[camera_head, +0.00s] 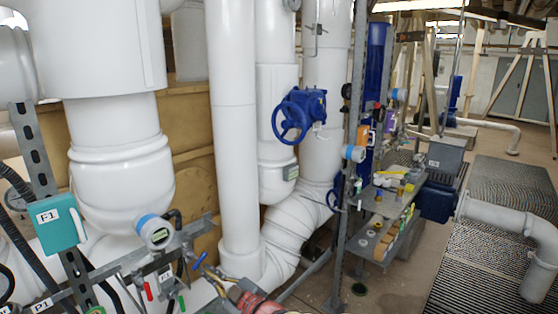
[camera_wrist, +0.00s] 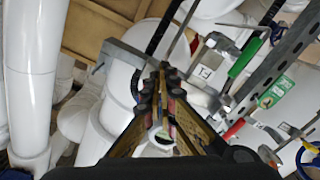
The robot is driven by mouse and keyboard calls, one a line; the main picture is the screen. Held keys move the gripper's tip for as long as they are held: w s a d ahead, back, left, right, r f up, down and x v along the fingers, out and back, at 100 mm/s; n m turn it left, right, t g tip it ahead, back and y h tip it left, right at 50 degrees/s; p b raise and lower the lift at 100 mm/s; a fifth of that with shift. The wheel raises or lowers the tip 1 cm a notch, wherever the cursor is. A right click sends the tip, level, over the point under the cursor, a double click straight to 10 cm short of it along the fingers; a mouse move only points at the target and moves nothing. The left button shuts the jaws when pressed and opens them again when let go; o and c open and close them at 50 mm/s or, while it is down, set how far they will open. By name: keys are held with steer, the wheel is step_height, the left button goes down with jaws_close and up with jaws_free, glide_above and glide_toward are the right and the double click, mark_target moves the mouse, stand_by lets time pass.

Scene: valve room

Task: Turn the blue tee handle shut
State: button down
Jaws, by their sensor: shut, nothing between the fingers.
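The blue tee handle (camera_head: 199,261) shows in the head view as a small, slanted blue bar near the right end of the grey rail. My gripper (camera_head: 222,281) is just below and right of it in that view; I cannot tell whether they touch. In the wrist view the fingers of my gripper (camera_wrist: 162,75) are together, with nothing seen between them. I cannot make out the blue tee handle surely in the wrist view; the fingers may cover it.
A red lever (camera_head: 148,291) and a green lever (camera_head: 181,303) sit close by; the green lever also shows in the wrist view (camera_wrist: 243,57). A blue-capped gauge (camera_head: 154,231) stands above the rail. Thick white pipes (camera_head: 232,130) rise behind. A shelf unit (camera_head: 375,240) stands to the right.

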steer(key=shift+s, duration=0.1)
stand_by(0.4)
steer(key=shift+f+b, duration=0.1)
steer(key=shift+b, duration=0.2)
steer(key=v, duration=0.6)
steer(key=shift+f, duration=0.3)
stand_by(0.4)
